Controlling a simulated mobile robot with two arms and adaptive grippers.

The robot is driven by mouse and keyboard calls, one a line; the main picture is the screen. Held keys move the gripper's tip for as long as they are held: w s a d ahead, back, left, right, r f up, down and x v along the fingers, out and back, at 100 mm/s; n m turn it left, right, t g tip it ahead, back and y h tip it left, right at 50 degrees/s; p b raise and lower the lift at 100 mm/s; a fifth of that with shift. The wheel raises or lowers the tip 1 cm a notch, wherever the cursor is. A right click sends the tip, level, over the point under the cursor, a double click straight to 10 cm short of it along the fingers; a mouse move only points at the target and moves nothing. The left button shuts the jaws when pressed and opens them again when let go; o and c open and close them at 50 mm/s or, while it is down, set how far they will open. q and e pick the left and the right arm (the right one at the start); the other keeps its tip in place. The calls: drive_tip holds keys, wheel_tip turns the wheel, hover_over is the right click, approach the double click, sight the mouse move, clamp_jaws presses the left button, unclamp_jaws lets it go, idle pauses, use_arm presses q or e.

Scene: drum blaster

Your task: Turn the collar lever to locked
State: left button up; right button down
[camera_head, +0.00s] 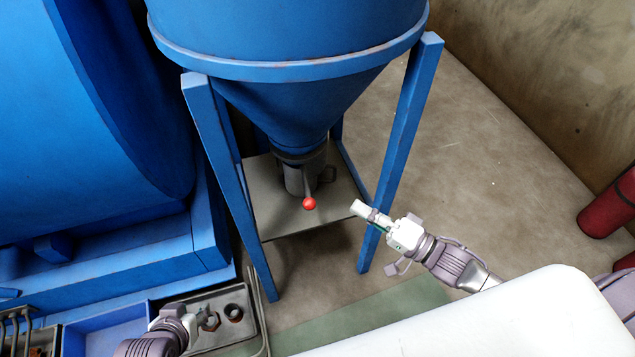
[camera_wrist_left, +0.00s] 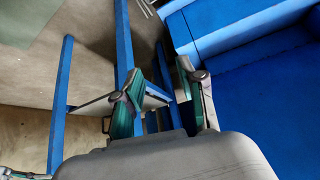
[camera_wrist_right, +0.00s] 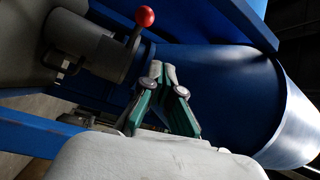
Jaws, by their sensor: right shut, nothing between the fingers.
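The collar lever (camera_head: 307,186) is a short stem with a red ball knob (camera_head: 309,203). It sits on the grey collar (camera_head: 294,177) under the blue hopper, the knob end pointing down and toward the front. The knob also shows at the top of the right wrist view (camera_wrist_right: 145,16), with the collar (camera_wrist_right: 90,47) left of it. My right gripper (camera_head: 358,208) is shut and empty, right of the knob and apart from it. Its fingertips (camera_wrist_right: 163,68) are together. My left gripper (camera_wrist_left: 160,75) has its fingers spread and empty, low at the left and away from the lever.
Blue legs (camera_head: 405,150) of the hopper stand on both sides of the collar, with a grey plate (camera_head: 285,220) below it. A large blue machine (camera_head: 95,110) fills the left. A grey tray (camera_head: 250,325) lies near my left gripper.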

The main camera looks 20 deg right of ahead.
use_arm(q)
drive_tip(key=s+a+f+g+p, duration=0.1)
drive_tip(key=s+a+f+g, duration=0.2)
drive_tip(key=s, duration=0.4)
use_arm(e)
drive_tip(key=d+f+m+g+h, duration=0.1)
drive_tip(key=d+f+m+h, duration=0.1)
drive_tip(key=d+m, duration=0.15)
use_arm(q)
drive_tip(key=w+b+v, duration=0.1)
drive_tip(key=b+v, duration=0.1)
drive_tip(key=v, duration=0.5)
drive_tip(key=shift+d+r+y+b, duration=0.3)
drive_tip(key=shift+y+b, duration=0.05)
drive_tip(key=shift+y, duration=0.05)
use_arm(e)
drive_tip(key=s+a+x, duration=0.1)
drive_tip(key=a+x, duration=0.1)
drive_tip(key=x, duration=1)
drive_tip(key=shift+a+n, duration=0.2)
drive_tip(key=shift+n, duration=0.25)
use_arm(q)
drive_tip(key=shift+w, duration=0.1)
use_arm(e)
drive_tip(key=shift+a, duration=0.1)
